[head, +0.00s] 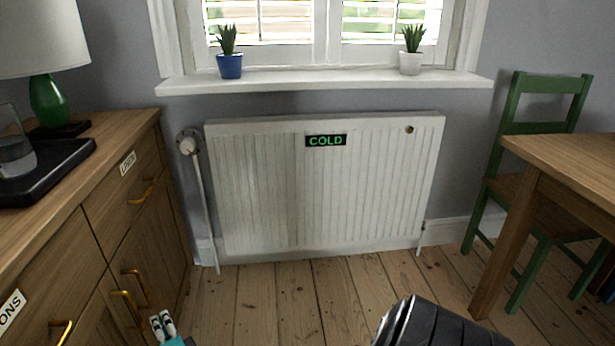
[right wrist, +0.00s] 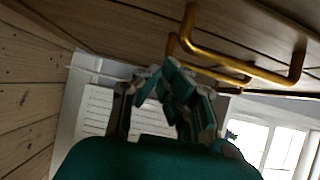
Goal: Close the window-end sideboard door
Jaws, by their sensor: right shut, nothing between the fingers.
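The wooden sideboard (head: 40,235) runs along the left of the head view. Its window-end door (head: 165,255) is below the drawer labelled LINEN and has a brass handle (head: 136,282). This door looks nearly in line with the front; I cannot tell whether a small gap remains. The neighbouring door's handle (head: 127,309) is close by. My right gripper (head: 163,322) is at the bottom of the head view, in front of the sideboard. In the right wrist view its teal fingers (right wrist: 178,85) are shut and empty, close to two brass handles (right wrist: 245,68) but not around them. My left gripper is out of view.
A white radiator (head: 325,190) with a COLD sign stands under the windowsill (head: 325,80), which holds two potted plants. A lamp (head: 48,100) and black tray (head: 45,170) stand on the sideboard. A table (head: 570,160) and green chair (head: 505,150) are at right. Bare floorboards (head: 290,295) lie between.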

